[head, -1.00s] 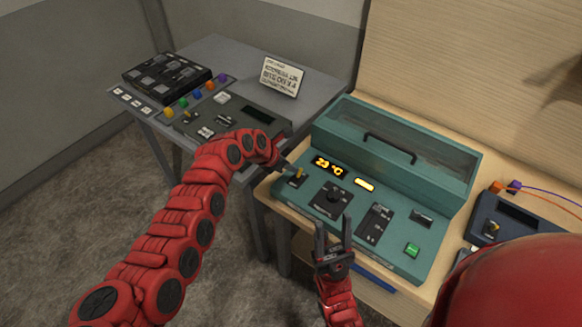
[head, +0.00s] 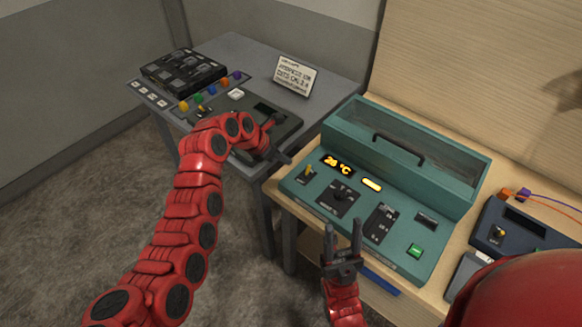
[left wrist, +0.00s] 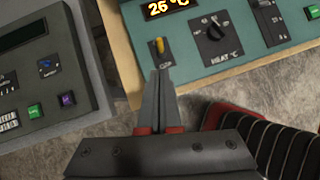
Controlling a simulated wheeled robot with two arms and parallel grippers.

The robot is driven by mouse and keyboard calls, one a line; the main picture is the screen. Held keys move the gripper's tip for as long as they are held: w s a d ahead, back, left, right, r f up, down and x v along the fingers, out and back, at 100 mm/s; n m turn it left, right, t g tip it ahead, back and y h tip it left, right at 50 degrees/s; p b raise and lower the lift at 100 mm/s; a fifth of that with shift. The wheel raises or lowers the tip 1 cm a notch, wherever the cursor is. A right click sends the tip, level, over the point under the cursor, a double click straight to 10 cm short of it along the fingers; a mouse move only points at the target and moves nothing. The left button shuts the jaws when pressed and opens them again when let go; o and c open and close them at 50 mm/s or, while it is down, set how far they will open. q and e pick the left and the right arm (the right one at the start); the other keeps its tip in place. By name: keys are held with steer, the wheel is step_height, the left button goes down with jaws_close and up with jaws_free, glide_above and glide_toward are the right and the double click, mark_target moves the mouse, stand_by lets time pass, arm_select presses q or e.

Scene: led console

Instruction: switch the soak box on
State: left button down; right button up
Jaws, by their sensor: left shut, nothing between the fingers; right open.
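The teal soak box (head: 395,215) stands on the wooden table with its clear-topped lid shut. Its display (head: 339,164) glows orange and reads about 26 °C, and a yellow bar (head: 372,185) beside it is lit. A yellow toggle switch (head: 310,171) is at the panel's left end; it also shows in the left wrist view (left wrist: 160,46), above the label strip. My right gripper (head: 343,228) is open and empty at the box's front edge.
The panel also has a black heat knob (head: 342,194), a slider (head: 382,222) and a green button (head: 415,250). A grey table (head: 240,60) at left bears another console and a card (head: 295,75). A dark blue device (head: 520,232) stands at right.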

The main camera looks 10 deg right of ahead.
arm_select(q)
steer(key=v, duration=0.2)
steer(key=b+v, duration=0.1)
steer(key=d+b+v, duration=0.1)
steer(key=v, duration=0.1)
steer(key=shift+w+a+r, duration=0.2)
steer(key=shift+w+r, duration=0.1)
steer(key=shift+r, duration=0.35)
steer(key=shift+s, duration=0.15)
